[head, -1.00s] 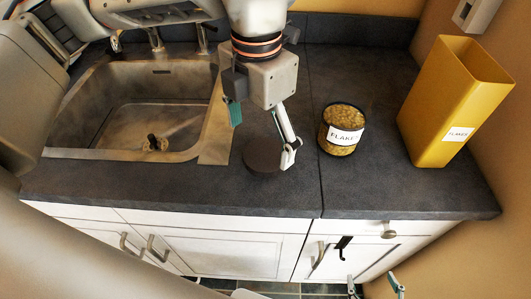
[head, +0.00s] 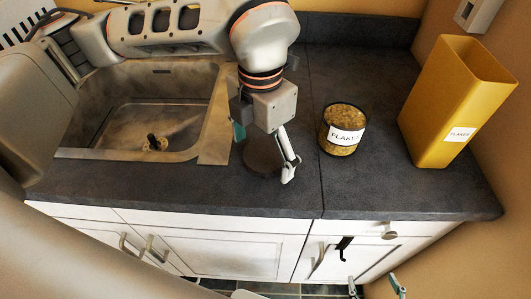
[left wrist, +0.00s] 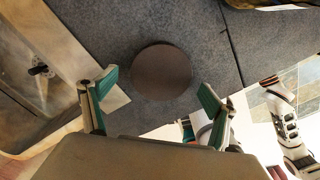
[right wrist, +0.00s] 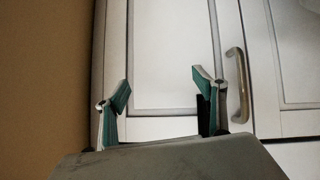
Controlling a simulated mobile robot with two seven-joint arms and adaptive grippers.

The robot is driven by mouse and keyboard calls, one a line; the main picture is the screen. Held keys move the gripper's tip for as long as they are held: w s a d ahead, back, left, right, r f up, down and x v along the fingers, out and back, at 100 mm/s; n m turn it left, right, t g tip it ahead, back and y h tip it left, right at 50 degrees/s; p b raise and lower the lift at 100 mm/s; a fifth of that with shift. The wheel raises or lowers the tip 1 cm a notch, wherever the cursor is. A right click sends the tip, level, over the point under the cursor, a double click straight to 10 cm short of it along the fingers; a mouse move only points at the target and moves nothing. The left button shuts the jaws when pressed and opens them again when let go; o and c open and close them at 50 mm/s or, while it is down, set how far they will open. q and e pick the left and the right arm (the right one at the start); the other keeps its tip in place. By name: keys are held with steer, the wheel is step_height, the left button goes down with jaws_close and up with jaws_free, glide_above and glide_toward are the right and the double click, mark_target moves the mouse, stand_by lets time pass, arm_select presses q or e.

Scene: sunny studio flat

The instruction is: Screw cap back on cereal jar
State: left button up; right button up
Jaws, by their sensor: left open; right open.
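The cereal jar (head: 342,130) stands upright on the dark counter, open at the top, with flakes inside and a white "FLAKES" label. The cap (head: 262,154), a dark round disc, lies flat on the counter left of the jar. My left gripper (head: 262,155) is open above the cap and partly hides it in the head view. In the left wrist view the whole cap (left wrist: 161,71) lies just beyond the open fingertips, between them and apart from both. My right gripper (right wrist: 158,85) is open and empty, low in front of the white cabinet doors.
A tall yellow flakes container (head: 440,125) stands right of the jar near the wall. A sink (head: 140,115) is set into the counter at left. White cabinets with a handle (right wrist: 238,85) are below the counter. The counter between cap and jar is clear.

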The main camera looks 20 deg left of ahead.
mark_target(262, 156)
arm_select(q)
steer(key=c, duration=0.9)
steer(key=shift+c, duration=0.4)
steer(key=shift+r, duration=0.45)
step_height(262, 156, up, 19)
steer(key=p, duration=0.2)
arm_select(e)
steer(key=shift+a+r, duration=0.25)
steer(key=shift+r, duration=0.45)
arm_select(q)
steer(key=shift+r, duration=0.1)
arm_select(e)
steer(key=shift+w, duration=0.1)
